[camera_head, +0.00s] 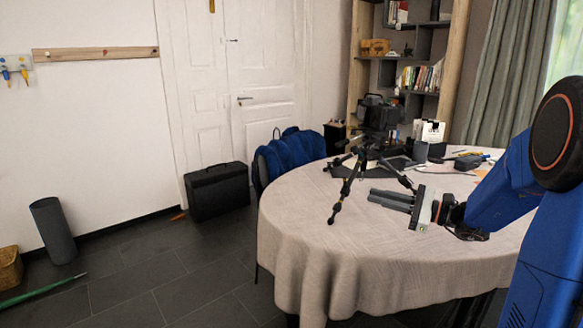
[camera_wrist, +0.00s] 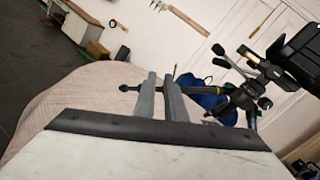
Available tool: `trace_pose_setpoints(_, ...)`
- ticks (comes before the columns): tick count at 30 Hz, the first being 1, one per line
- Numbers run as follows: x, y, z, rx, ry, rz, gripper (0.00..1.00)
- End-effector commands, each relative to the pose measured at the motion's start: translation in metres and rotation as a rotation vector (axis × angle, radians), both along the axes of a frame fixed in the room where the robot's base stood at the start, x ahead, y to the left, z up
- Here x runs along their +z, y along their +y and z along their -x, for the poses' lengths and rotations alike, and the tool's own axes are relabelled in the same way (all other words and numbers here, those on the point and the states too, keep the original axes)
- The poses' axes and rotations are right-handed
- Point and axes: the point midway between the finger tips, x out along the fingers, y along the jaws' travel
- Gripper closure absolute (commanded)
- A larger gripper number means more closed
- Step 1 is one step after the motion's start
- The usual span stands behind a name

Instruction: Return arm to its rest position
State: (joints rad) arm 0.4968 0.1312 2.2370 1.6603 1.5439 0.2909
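My gripper (camera_head: 370,197) reaches left over the round table (camera_head: 305,235), fingers pointing left. In the wrist view my gripper (camera_wrist: 160,76) shows two grey fingers with a narrow gap between them and nothing held. A black camera on a tripod (camera_head: 378,113) stands on the table, behind my gripper in the head view. It is at the right of the wrist view (camera_wrist: 300,50), where one tripod leg runs behind the fingertips. My blue arm is extended over the table from the right. I cannot tell how far the fingers are from the tripod leg.
Papers and small items (camera_head: 468,162) lie on the far right of the table. A black case (camera_head: 217,191) rests against the wall and a shelf (camera_head: 413,60) stands at the back. The table's front left cloth is clear.

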Motion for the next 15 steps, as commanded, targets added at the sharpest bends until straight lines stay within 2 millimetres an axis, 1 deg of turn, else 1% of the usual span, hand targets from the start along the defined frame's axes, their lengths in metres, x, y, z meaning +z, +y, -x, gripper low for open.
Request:
trace_pose_setpoints(1, 0.001, 0.016, 0.012, 0.034, -0.004, 0.046, 0.89)
trace_pose_setpoints(3, -0.002, 0.039, 0.033, 0.089, -0.008, 0.128, 0.89)
trace_pose_setpoints(5, -0.005, 0.057, 0.052, 0.139, -0.014, 0.204, 0.89)
trace_pose_setpoints(6, -0.009, 0.068, 0.065, 0.171, -0.018, 0.256, 0.89)
trace_pose_setpoints(8, -0.014, 0.083, 0.086, 0.220, -0.028, 0.334, 0.89)
trace_pose_setpoints(9, -0.018, 0.091, 0.099, 0.251, -0.036, 0.387, 0.89)
trace_pose_setpoints(11, -0.024, 0.102, 0.119, 0.297, -0.050, 0.466, 0.89)
trace_pose_setpoints(12, -0.029, 0.108, 0.133, 0.329, -0.061, 0.519, 0.89)
trace_pose_setpoints(14, -0.035, 0.115, 0.152, 0.372, -0.080, 0.600, 0.89)
trace_pose_setpoints(15, -0.040, 0.119, 0.165, 0.400, -0.092, 0.653, 0.89)
